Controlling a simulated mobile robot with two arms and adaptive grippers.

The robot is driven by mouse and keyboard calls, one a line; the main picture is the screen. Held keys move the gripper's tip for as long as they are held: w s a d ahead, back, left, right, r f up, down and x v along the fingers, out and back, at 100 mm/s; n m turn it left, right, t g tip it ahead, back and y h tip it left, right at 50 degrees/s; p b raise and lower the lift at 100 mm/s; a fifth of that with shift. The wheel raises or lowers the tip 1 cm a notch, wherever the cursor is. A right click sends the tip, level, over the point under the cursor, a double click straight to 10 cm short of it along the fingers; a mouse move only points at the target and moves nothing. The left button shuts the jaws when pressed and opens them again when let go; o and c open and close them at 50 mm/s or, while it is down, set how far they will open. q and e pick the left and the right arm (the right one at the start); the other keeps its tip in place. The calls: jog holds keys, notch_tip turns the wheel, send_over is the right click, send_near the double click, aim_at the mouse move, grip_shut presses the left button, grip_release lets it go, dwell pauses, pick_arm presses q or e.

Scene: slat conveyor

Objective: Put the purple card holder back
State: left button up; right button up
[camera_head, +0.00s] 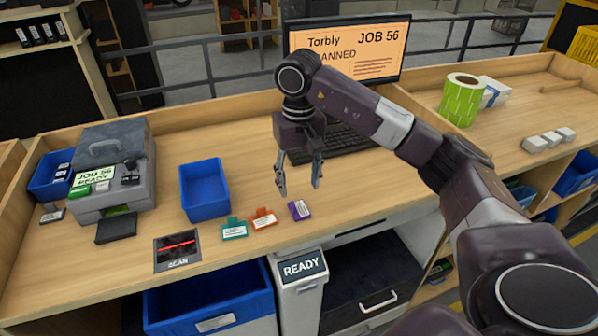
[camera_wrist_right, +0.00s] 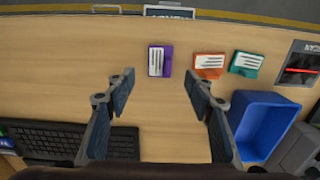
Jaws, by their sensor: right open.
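The purple card holder (camera_head: 299,210) lies on the wooden desk near its front edge, at the right end of a row with an orange card holder (camera_head: 264,219) and a teal card holder (camera_head: 234,229). It carries a white label. In the right wrist view the purple card holder (camera_wrist_right: 159,61) lies beyond the fingertips, between their lines. My right gripper (camera_head: 299,187) is open and empty above the desk, just behind the purple card holder and apart from it. It also shows in the right wrist view (camera_wrist_right: 160,82). My left gripper is not in view.
A blue bin (camera_head: 204,190) stands left of the card holders. A scan pad (camera_head: 177,251) with a red line lies at the front. A grey box (camera_head: 105,170) stands at the left. A keyboard (camera_head: 338,141) and monitor (camera_head: 352,50) are behind my gripper. The desk right of the purple holder is clear.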

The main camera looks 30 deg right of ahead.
jog(key=shift+r, duration=2.5)
